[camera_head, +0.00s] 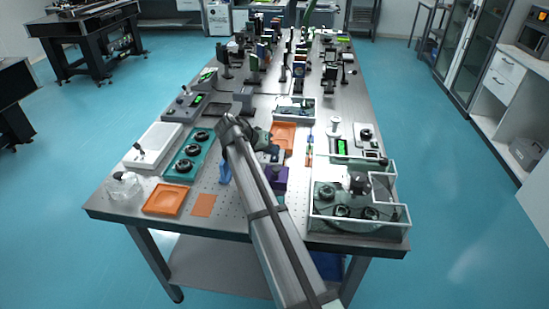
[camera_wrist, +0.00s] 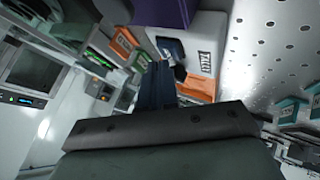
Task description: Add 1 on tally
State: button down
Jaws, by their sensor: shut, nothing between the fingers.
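In the wrist view a pale box with a dark label reading roughly "TALLY" (camera_wrist: 205,62) is close ahead, beyond and right of my fingertips. A dark blue part shows on its near face. My gripper (camera_wrist: 157,72) has its fingers together and empty, pointing toward the box. I cannot tell whether the fingertips touch it. In the head view my gripper (camera_head: 264,140) is over the middle of the table, partly hidden by my arm. A small pale unit, likely the tally (camera_head: 272,156), shows just below it, partly covered; its display is not readable.
A purple block (camera_head: 277,178) stands next to the pale unit. An orange tray (camera_head: 283,136) lies behind it. A teal panel with black knobs (camera_head: 190,156) is on the left, a white-framed tray (camera_head: 360,222) on the right. The perforated tabletop (camera_head: 238,208) is partly clear in front.

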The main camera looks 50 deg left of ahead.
aim_at(272, 158)
jog(key=shift+f, duration=0.4)
dwell(0.7)
jog(key=shift+r, duration=0.85)
jog(key=shift+r, duration=2.5)
